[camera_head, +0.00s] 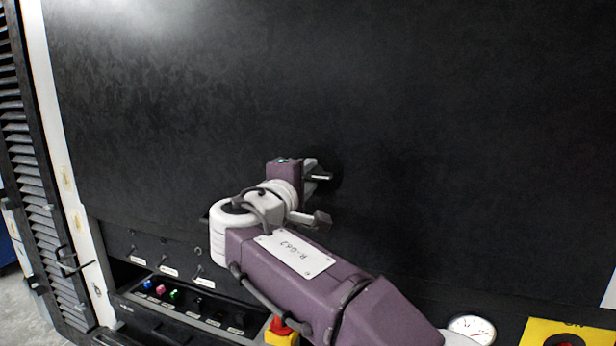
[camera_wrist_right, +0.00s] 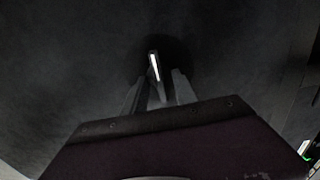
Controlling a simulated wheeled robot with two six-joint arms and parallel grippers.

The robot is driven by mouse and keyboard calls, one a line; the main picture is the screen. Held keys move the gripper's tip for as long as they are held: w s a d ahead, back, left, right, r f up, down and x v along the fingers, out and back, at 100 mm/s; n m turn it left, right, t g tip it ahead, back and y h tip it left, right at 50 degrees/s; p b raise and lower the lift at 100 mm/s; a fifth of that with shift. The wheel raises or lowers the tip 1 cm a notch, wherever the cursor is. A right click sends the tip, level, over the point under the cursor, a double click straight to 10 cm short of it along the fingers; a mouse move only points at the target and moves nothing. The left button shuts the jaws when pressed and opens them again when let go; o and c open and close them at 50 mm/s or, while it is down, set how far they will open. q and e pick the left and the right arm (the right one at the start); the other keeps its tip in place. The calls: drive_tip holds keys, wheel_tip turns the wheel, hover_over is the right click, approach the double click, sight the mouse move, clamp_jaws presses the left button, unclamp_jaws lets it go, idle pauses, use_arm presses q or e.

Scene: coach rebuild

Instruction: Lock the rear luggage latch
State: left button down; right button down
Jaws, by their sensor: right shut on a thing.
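The rear luggage latch shows as a small dark handle with a bright strip (camera_wrist_right: 154,66) in the right wrist view, standing out from the black panel (camera_wrist_right: 70,50). In the head view, a small bright-edged piece of it (camera_head: 321,178) shows at the fingertips. My right gripper (camera_head: 315,174) is up against the panel, and in the wrist view its two fingers (camera_wrist_right: 158,88) are on either side of the handle, shut on it. The latch's base and the exact contact are dark and partly hidden. My left gripper is not in view.
A control strip with coloured knobs (camera_head: 160,290) and several toggle switches (camera_head: 165,258) lies below left. A red-topped yellow button (camera_head: 281,334), a round gauge (camera_head: 472,328) and a yellow plate (camera_head: 540,330) are along the bottom. A louvred side (camera_head: 30,150) stands at left.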

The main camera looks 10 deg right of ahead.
idle(0.4)
drive_tip(key=c, duration=1)
unclamp_jaws()
drive_tip(key=shift+s+a+f, duration=0.1)
drive_tip(key=shift+s+a, duration=0.1)
drive_tip(key=b+v, duration=0.3)
drive_tip(key=v, duration=0.5)
drive_tip(key=shift+s, duration=0.2)
drive_tip(key=shift+a, duration=0.15)
